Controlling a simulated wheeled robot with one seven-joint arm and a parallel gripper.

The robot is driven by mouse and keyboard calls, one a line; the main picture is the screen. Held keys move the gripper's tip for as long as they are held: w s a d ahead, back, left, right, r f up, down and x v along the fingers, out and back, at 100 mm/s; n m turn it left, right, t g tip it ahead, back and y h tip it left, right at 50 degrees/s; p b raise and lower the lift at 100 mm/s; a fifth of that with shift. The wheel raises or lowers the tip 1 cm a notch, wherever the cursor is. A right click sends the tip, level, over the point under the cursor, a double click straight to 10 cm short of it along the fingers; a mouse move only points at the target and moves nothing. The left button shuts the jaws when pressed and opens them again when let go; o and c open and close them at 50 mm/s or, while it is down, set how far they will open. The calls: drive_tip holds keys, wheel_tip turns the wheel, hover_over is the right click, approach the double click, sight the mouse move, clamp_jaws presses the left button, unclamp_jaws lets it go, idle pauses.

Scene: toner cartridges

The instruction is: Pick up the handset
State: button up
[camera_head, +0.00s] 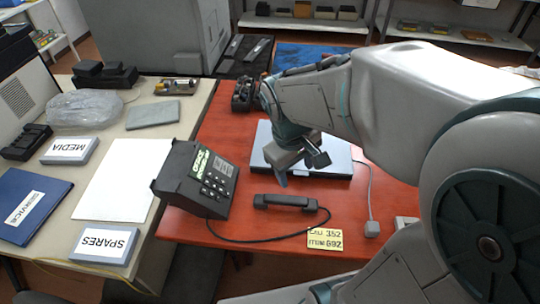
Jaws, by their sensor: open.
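The black handset (286,201) lies on the red table (196,226) near its front edge, to the right of the black desk phone (197,180). A dark cord runs from the phone around to the handset's right end. My gripper (301,170) is above the closed grey laptop-like slab (335,169), just beyond the handset in the picture. It is open and apart from the handset, with nothing visible between its fingers. My arm comes in from the right and hides part of the table's far right side.
A yellow note (325,240) lies at the front edge. A grey cable ends in a small block (372,229) at right. A dark device (242,94) stands at the back left. The left desk holds a MEDIA box (70,151), a SPARES box (104,243) and a blue binder (29,204).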

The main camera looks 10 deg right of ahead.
drive_tip(key=w+a+f+n+g+h, duration=0.2)
drive_tip(key=w+a+f+n, duration=0.3)
drive_tip(key=w+f+n, duration=0.45)
hover_over(285, 198)
drive_tip(key=a, duration=0.3)
drive_tip(key=shift+h, duration=0.3)
drive_tip(key=f, duration=0.5)
drive_tip(key=w+f, duration=0.1)
drive_tip(key=f, duration=0.2)
drive_tip(key=shift+d+f, duration=0.1)
drive_tip(key=shift+d, duration=0.1)
drive_tip(key=x, duration=0.4)
drive_tip(key=shift+s+d, duration=0.15)
drive_tip(key=shift+s, duration=0.05)
drive_tip(key=shift+d+f, duration=0.25)
drive_tip(key=shift+f, duration=0.25)
drive_tip(key=shift+f, duration=0.25)
drive_tip(key=shift+c, duration=0.3)
clamp_jaws()
